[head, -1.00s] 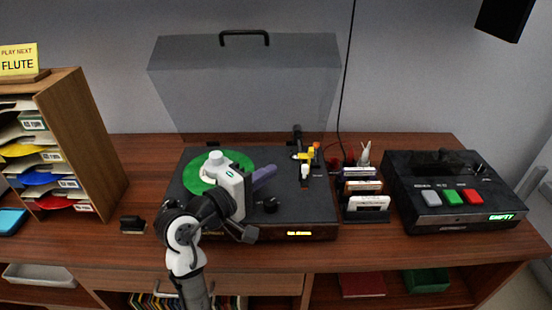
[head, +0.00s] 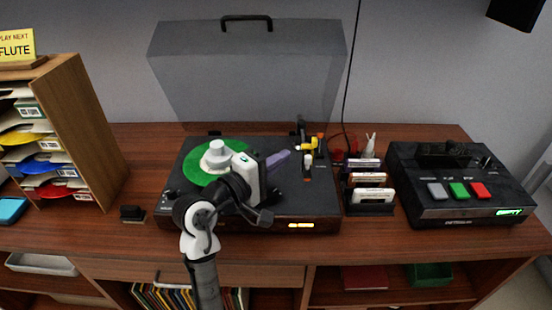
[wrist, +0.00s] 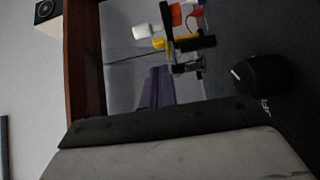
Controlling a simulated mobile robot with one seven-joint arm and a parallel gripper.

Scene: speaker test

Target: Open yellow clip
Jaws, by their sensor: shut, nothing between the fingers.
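The yellow clip (head: 308,144) is a small part beside the tonearm at the right of the black turntable (head: 300,205). It also shows in the wrist view (wrist: 159,44), next to dark tonearm parts, just beyond the fingertips. I cannot tell whether it is open or shut. My gripper (head: 288,154) has purple fingers, shut and empty. They point right toward the clip, a short gap to its left in the head view. The fingers also show in the wrist view (wrist: 157,72). A green record (head: 195,172) lies on the platter, partly hidden by my arm.
The clear lid (head: 240,75) stands open behind. A rack of cartridges (head: 370,195) and a black button box (head: 450,205) stand right.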

